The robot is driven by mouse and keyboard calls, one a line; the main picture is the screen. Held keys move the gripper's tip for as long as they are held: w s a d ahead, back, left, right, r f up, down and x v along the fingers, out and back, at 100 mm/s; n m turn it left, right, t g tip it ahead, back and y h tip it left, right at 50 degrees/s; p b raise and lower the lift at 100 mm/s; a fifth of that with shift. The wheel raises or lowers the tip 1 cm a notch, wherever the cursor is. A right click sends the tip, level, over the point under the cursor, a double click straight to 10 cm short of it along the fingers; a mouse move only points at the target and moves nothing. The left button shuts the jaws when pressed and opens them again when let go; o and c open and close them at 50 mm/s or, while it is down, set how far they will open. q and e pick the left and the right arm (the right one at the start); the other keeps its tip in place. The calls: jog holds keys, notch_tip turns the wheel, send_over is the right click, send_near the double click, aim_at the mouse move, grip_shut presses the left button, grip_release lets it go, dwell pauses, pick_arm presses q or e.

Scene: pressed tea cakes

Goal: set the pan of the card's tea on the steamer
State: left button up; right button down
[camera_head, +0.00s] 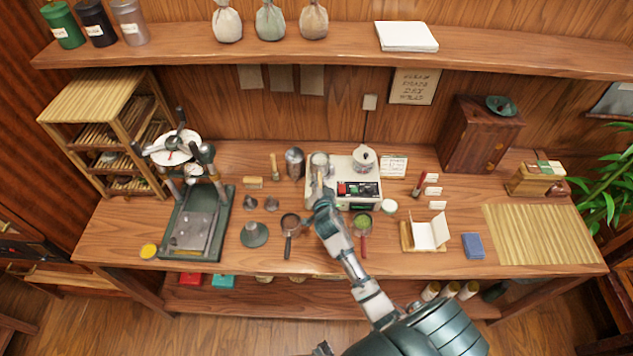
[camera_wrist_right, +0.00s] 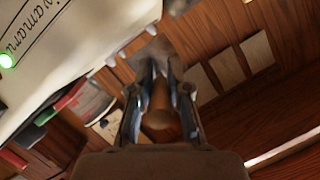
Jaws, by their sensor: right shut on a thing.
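The white steamer (camera_head: 366,203) with a red and black front panel stands mid-table. My right gripper (camera_head: 321,190) is over its left part, shut on a wooden handle (camera_wrist_right: 160,100). The handle leads to a grey metal pan (camera_head: 319,161) at the steamer's back left; I cannot tell whether it rests there or hovers. Its contents are unclear. A pan of green tea (camera_head: 362,220) and a pan with dark brown contents (camera_head: 290,221) lie on the table in front. A printed card (camera_head: 393,166) stands right of the steamer. My left gripper is not in view.
A lidded pot (camera_head: 363,158) sits on the steamer's right. A metal canister (camera_head: 294,162) stands to its left. A press (camera_head: 192,230) fills the table's left.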

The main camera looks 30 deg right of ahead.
jog(key=shift+d, duration=0.2)
jog(key=shift+d+f, duration=0.1)
jog(key=shift+d, duration=0.05)
jog(key=shift+a, duration=0.45)
jog(key=shift+a+f, duration=0.15)
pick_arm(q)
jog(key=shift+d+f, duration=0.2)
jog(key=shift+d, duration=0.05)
pick_arm(e)
jog(key=c, duration=1.1)
grip_release()
jog(key=shift+d, duration=0.4)
jog(key=shift+o, duration=0.3)
jog(key=shift+f, duration=0.2)
jog(key=shift+s, duration=0.1)
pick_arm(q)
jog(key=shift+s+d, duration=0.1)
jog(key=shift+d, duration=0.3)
pick_arm(e)
jog(key=v, duration=1.1)
jog(key=shift+s, duration=0.35)
